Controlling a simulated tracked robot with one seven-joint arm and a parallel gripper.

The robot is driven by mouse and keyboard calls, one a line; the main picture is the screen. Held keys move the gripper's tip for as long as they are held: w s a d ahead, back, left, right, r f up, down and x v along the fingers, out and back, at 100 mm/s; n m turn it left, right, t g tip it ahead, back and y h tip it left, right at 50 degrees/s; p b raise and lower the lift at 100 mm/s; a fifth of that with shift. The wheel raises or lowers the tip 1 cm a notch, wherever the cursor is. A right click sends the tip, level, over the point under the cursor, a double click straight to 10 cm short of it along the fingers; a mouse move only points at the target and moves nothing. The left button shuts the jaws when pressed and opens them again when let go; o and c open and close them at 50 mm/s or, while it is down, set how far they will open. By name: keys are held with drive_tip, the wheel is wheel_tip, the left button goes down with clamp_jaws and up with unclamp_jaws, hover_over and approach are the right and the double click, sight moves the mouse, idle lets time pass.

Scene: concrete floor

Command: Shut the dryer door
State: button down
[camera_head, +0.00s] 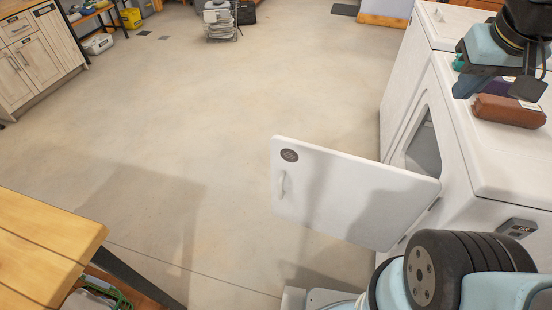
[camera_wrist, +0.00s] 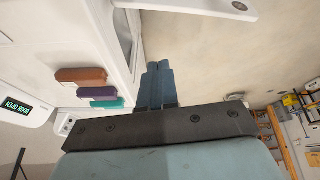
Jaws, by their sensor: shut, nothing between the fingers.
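The dryer (camera_head: 500,170) is a white machine at the right in the head view, with a dark opening in its front. Its white door (camera_head: 350,195) stands wide open, sticking out to the left over the floor. The door has a pale handle (camera_head: 281,184) near its free edge and a round grey badge. In the wrist view, part of the door (camera_wrist: 190,6) shows at the top edge. My gripper (camera_wrist: 159,68) has its two blue fingers together, with nothing between them. It is beside the dryer front, apart from the door. My arm hides part of the dryer top in the head view.
A lit display (camera_wrist: 18,108) shows upside down in the wrist view. A wooden table (camera_head: 45,240) stands at lower left. The floor left of the door is clear.

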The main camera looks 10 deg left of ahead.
drive_tip(key=w+a+f+n+g+h, duration=0.1)
drive_tip(key=w+a+f+n+h, duration=0.5)
drive_tip(key=a+f, duration=0.5)
drive_tip(key=w+a+f+n+h, duration=0.3)
drive_tip(key=w+a+f+n, duration=0.45)
drive_tip(key=f, duration=0.45)
drive_tip(key=s+a+f+n+t+h, duration=0.1)
drive_tip(key=s+a+f+n+t, duration=0.3)
drive_tip(key=a+f+n+t, duration=0.65)
drive_tip(key=n+t+y, duration=0.4)
drive_tip(key=n+y, duration=0.3)
drive_tip(key=n, duration=0.2)
approach(276, 162)
drive_tip(key=shift+g, duration=0.25)
drive_tip(key=w, duration=0.4)
drive_tip(key=w+d, duration=0.1)
drive_tip(key=w, duration=0.1)
drive_tip(key=shift+w+r, duration=0.1)
drive_tip(key=shift+w, duration=0.25)
